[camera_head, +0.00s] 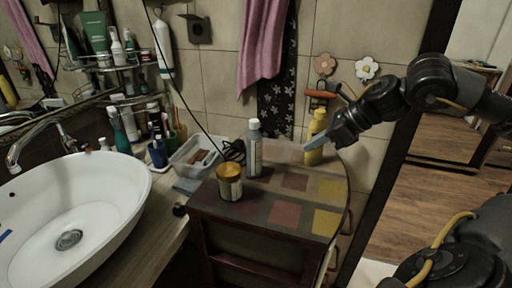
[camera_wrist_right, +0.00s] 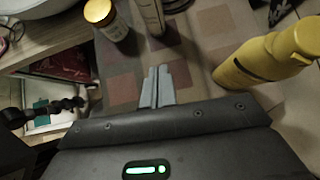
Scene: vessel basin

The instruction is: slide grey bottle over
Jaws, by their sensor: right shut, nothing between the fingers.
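The grey bottle (camera_head: 254,148) stands upright on the checkered cabinet top (camera_head: 245,211), behind a jar with an orange lid (camera_head: 230,182). In the right wrist view the lower part of the grey bottle (camera_wrist_right: 150,14) shows at the top edge, beside the jar (camera_wrist_right: 106,20). My right gripper (camera_head: 313,144) reaches in from the right, near the yellow bottle and apart from the grey bottle. Its fingers (camera_wrist_right: 156,87) are together and empty in the wrist view. My left gripper is not in view.
A yellow bottle (camera_head: 316,138) stands at the back right, close to my right gripper. A clear tray (camera_head: 196,156) with small items lies left of the grey bottle. A white basin (camera_head: 75,215) fills the left. The front right of the cabinet top is clear.

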